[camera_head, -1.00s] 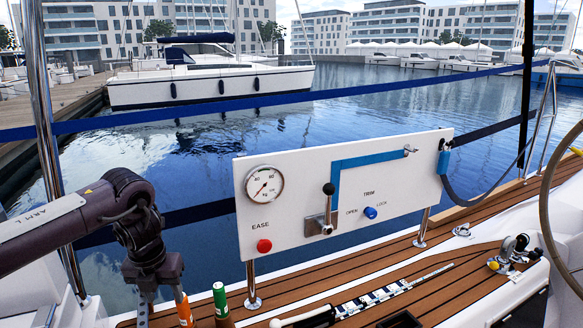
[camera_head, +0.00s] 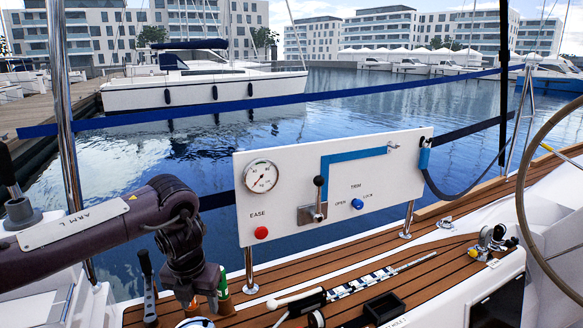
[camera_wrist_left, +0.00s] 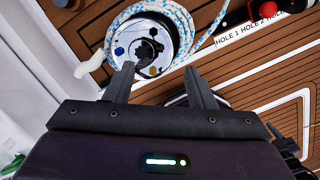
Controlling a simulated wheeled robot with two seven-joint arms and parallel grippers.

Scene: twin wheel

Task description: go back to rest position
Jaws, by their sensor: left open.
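My left arm comes in from the left in the head view. Its left gripper (camera_head: 187,301) points down at the lower left, in front of the white panel's left end, and its fingers are hard to make out there. In the left wrist view the two dark fingers of the left gripper (camera_wrist_left: 160,76) stand apart with nothing between them. Beyond them is a round winch (camera_wrist_left: 145,45) with blue-and-white rope around it. I cannot tell whether the fingers touch it. My right gripper is in neither view.
The white panel (camera_head: 390,195) carries a gauge (camera_head: 261,176), a red button (camera_head: 261,232), a lever (camera_head: 318,200) and a blue knob (camera_head: 357,203). A green-topped item (camera_head: 223,280) and a black-handled item (camera_head: 148,285) stand close to the left gripper. A steering wheel (camera_head: 522,215) is at right.

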